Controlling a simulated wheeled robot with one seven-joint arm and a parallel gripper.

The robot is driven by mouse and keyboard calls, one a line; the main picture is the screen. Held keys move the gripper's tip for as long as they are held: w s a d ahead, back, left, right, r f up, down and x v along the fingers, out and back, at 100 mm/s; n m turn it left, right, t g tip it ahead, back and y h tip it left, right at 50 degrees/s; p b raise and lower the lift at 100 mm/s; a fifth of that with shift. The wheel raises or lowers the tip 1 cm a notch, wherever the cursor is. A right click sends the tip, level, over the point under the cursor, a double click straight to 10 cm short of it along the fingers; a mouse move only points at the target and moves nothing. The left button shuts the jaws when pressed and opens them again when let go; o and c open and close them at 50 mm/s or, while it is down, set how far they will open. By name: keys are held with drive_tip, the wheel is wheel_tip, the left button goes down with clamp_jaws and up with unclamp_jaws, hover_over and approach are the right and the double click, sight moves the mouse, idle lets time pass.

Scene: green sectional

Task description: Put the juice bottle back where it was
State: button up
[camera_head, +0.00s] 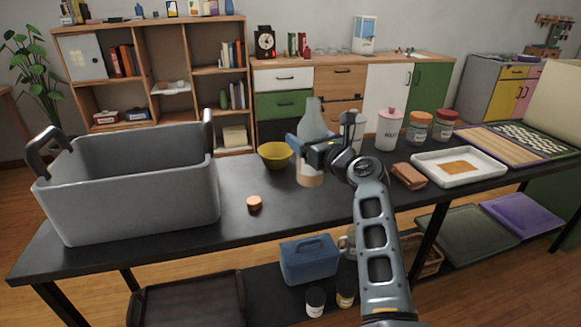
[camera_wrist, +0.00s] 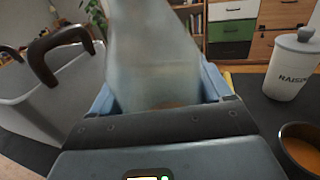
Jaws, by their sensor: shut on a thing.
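The juice bottle (camera_head: 311,118) is clear and whitish, with a little orange at its bottom. It stands upright in my gripper (camera_head: 312,150), over the middle of the black table. My gripper is shut around its body, and the bottle also fills the middle of the wrist view (camera_wrist: 155,55) between the blue fingers. I cannot tell whether its base touches the tabletop. A small orange disc, perhaps a cap (camera_head: 254,203), lies on the table to the left and in front of it.
A large grey bin (camera_head: 135,190) fills the table's left. A yellow bowl (camera_head: 268,163) stands left of the bottle. Jars (camera_head: 388,128), a brown block (camera_head: 408,176) and a white tray (camera_head: 458,179) stand right. The wrist view shows a raisin jar (camera_wrist: 291,70) and an orange-filled dark bowl (camera_wrist: 285,148).

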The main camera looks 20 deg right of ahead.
drive_tip(key=w+a+f+b, duration=0.2)
drive_tip(key=a+f, duration=0.2)
drive_tip(key=f, duration=0.2)
drive_tip(key=shift+f, duration=0.35)
drive_tip(key=shift+w+b, duration=0.1)
drive_tip(key=shift+b, duration=0.2)
drive_tip(key=shift+f, duration=0.2)
drive_tip(key=o, duration=1.4)
drive_tip(key=p, duration=0.3)
approach(303, 170)
drive_tip(key=x, duration=0.4)
drive_tip(key=shift+f, duration=0.1)
